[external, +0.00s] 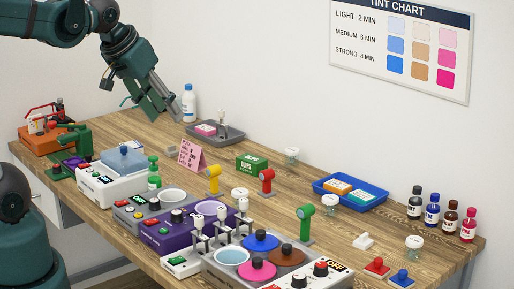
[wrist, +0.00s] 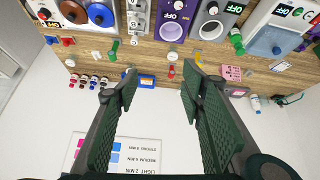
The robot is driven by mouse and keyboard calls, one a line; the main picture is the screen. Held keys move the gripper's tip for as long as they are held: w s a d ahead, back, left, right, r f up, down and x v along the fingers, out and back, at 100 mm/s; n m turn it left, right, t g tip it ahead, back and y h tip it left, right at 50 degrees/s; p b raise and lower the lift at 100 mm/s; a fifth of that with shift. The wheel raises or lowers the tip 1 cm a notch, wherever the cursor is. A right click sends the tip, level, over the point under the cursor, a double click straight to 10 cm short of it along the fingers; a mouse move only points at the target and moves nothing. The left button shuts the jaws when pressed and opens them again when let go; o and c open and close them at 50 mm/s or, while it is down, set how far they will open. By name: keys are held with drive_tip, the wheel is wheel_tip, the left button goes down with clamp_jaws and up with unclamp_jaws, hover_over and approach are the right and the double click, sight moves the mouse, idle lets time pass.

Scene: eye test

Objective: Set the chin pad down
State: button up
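My gripper (external: 163,116) is above the far left part of the table, close to the white bottle in the external view. In the wrist view my gripper (wrist: 158,82) has its two green ridged fingers wide apart with nothing between them. No pad is in its grasp. I cannot tell for sure which thing is the chin pad. A small pink block (external: 205,130) lies in a grey tray (external: 231,138). A pale blue pad-like piece (external: 122,158) sits on top of a white machine (external: 100,187).
A white bottle (external: 189,103) stands by the wall. A pink folded card (external: 192,155), green clips box (external: 252,163) and blue tray (external: 350,190) stand on the wooden table. Several machines crowd the front. Dark bottles (external: 432,209) stand at right. Bare wood (external: 290,185) shows mid-table.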

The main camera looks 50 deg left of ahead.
drive_tip(key=shift+m+t, duration=0.3)
drive_tip(key=shift+m, duration=0.4)
drive_tip(key=s, duration=0.1)
drive_tip(key=s+d+f, duration=0.2)
drive_tip(key=s, duration=0.1)
drive_tip(key=shift+d+f, duration=0.1)
drive_tip(key=shift+f, duration=0.15)
drive_tip(key=shift+f, duration=0.15)
wheel_tip(320, 180, down, 24)
drive_tip(key=b, duration=2.4)
idle(3.1)
